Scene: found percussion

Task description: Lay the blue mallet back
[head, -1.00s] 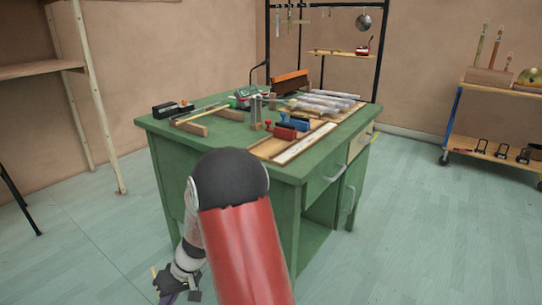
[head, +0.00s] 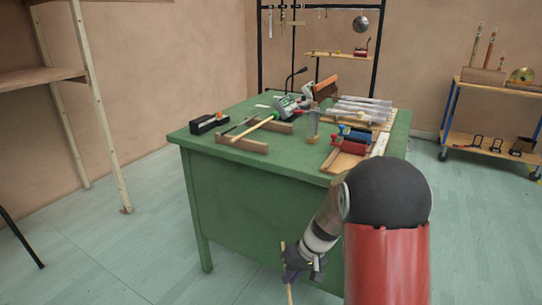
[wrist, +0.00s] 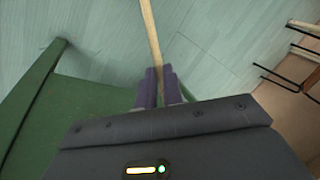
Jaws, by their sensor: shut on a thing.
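My gripper (head: 291,262) is low in front of the green desk, below its top. It is shut on a thin pale wooden stick, taken as the handle of the blue mallet (wrist: 153,35). The handle runs up between the purple fingers (wrist: 159,88) in the wrist view and out of the picture. The mallet's blue head is not visible. On the desk's left part, a wooden rest of two notched bars (head: 242,144) holds another stick (head: 254,130) with a yellow tip lying across it.
The green desk (head: 235,165) also carries a black box (head: 208,123), a grey-green device (head: 287,107), red and blue blocks, and a board with metal bars (head: 362,112). A wooden shelf (head: 40,76) stands left, a trolley (head: 500,85) right. Floor left of the desk is clear.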

